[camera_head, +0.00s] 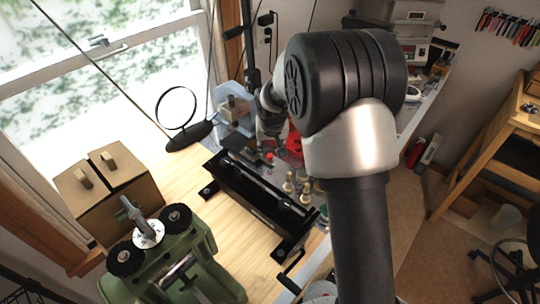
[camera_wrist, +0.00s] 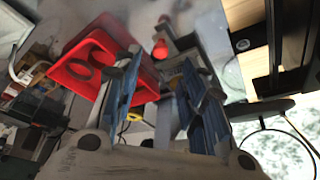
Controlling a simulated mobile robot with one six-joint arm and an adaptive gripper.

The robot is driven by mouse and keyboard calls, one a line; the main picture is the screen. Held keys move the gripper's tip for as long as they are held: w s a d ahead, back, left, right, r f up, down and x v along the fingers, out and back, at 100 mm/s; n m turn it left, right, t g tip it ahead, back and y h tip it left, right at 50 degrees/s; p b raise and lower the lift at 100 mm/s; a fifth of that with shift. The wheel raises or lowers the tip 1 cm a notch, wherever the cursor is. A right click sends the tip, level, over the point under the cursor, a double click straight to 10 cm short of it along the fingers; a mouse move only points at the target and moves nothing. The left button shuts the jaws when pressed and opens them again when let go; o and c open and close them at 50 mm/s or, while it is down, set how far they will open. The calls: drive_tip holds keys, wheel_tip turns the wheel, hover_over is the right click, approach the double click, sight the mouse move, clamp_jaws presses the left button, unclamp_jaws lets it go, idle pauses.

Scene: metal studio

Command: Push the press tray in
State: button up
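I cannot tell for certain which part is the press tray. A long black metal frame (camera_head: 258,200) with rails and a side handle lies on the wooden bench in the head view. Beyond it is a small red knob (camera_head: 269,156), and a red knob on a grey piece (camera_wrist: 160,49) shows between my fingertips in the wrist view. In the head view my gripper (camera_head: 271,128) hangs over the back of the bench, beyond the black frame, partly hidden by my arm.
A red bin (camera_wrist: 72,74) lies left of my fingers in the wrist view. A round lens on a stand (camera_head: 176,108) is near the window. Bare wood lies left of the frame.

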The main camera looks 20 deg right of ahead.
sight(270, 155)
drive_tip(key=b+x, duration=0.1)
drive_tip(key=x, duration=0.5)
drive_tip(key=shift+w+f, duration=0.1)
drive_tip(key=shift+f, duration=0.2)
clamp_jaws()
idle(0.5)
